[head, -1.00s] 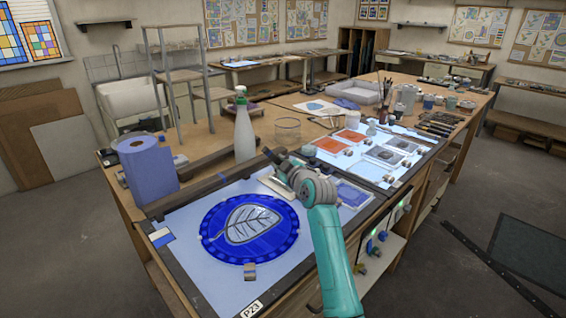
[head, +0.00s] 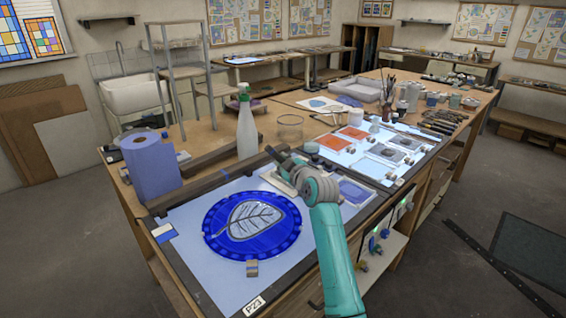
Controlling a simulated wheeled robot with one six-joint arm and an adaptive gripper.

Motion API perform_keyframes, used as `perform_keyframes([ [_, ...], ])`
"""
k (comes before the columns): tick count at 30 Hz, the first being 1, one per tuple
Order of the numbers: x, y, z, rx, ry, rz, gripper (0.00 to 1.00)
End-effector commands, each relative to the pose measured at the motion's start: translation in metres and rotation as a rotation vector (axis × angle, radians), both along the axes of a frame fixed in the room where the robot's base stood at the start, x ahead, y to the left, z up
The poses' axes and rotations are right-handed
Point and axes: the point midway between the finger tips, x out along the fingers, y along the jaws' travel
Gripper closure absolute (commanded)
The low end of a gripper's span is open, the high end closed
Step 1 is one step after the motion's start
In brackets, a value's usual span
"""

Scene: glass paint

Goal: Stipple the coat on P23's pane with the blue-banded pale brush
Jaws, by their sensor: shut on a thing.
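P23's pane is a round blue glass pane with a scalloped rim (head: 215,238) and a pale grey leaf in its middle (head: 252,221). It lies flat on the lit panel, above the P23 label (head: 254,307). My gripper (head: 275,157) is beyond the pane and to its right, apart from it, above a small pale tray at the panel's back. It is shut on what seems to be the brush. The brush's blue band and bristles are hidden or too small to make out.
A blue paper roll (head: 150,167) and a green-topped spray bottle (head: 246,125) stand behind the panel, with a glass jar (head: 290,128) nearby. Other panes lie on a second lit panel (head: 345,160) at the right.

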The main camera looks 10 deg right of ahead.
Motion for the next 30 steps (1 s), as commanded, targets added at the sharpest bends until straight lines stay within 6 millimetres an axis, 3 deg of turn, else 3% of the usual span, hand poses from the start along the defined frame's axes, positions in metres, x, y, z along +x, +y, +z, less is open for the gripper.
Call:
perform_keyframes([
  [23, 0.0000, 0.0000, -0.0052, 0.000, 0.000, 0.000, 1.00],
  [30, 0.0002, 0.0000, 0.0023, -0.001, 0.000, 0.000, 1.00],
])
